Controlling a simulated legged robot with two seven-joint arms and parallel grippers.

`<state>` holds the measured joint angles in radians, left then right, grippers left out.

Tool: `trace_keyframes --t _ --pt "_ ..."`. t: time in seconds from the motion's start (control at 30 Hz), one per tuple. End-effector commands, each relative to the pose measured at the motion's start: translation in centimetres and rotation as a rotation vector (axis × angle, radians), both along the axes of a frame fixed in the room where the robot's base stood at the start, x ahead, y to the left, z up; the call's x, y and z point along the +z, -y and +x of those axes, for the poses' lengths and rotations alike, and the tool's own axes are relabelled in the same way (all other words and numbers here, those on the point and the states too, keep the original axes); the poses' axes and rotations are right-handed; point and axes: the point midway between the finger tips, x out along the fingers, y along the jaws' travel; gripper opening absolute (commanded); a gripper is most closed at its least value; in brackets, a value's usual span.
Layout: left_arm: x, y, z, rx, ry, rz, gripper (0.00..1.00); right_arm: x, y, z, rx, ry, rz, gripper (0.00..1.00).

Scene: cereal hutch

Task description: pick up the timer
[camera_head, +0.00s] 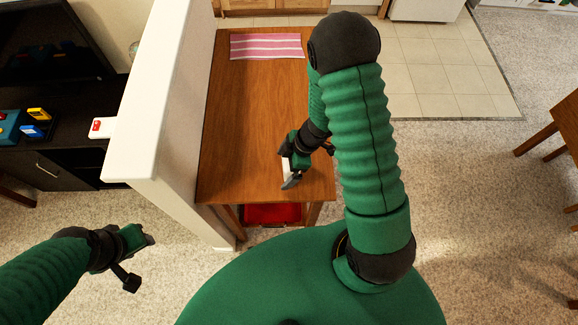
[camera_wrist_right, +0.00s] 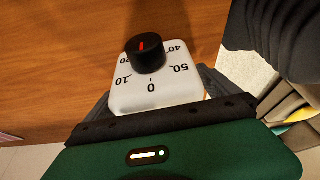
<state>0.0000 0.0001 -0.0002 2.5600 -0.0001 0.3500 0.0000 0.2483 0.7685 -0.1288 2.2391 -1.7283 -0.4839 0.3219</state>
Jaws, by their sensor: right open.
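The timer is white with a black dial and a red mark. It sits on the wooden table and shows large in the right wrist view (camera_wrist_right: 157,92). In the head view only a small white part of it (camera_head: 286,168) shows beside my right gripper (camera_head: 292,180), which hides the rest. My right gripper is open, with its dark fingers at either side of the timer's near part; I cannot tell whether they touch it. My left gripper (camera_head: 142,262) is open and empty, low at the left, away from the table.
The wooden table (camera_head: 240,120) has a pink striped mat (camera_head: 267,46) at its far end and clear room between. A white half wall (camera_head: 157,120) borders its left side. A red bin (camera_head: 270,214) is under the near edge. A dark cabinet (camera_head: 60,160) stands left.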

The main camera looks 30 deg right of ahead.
Motion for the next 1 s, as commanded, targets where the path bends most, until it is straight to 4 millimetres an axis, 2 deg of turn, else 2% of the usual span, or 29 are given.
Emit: trace_keyframes --t 0.2,0.7,1.0 --pt "0.02 0.0 0.01 0.0 0.0 0.0 0.4 -0.16 0.28 0.04 -0.002 0.001 0.001 1.0" --pt "0.01 0.01 0.01 0.0 0.0 0.0 0.4 -0.11 0.09 0.04 -0.002 0.0 0.0 0.35" --pt "0.31 0.0 0.01 0.0 0.0 0.0 0.4 0.42 0.2 0.07 -0.002 0.002 0.0 0.34"
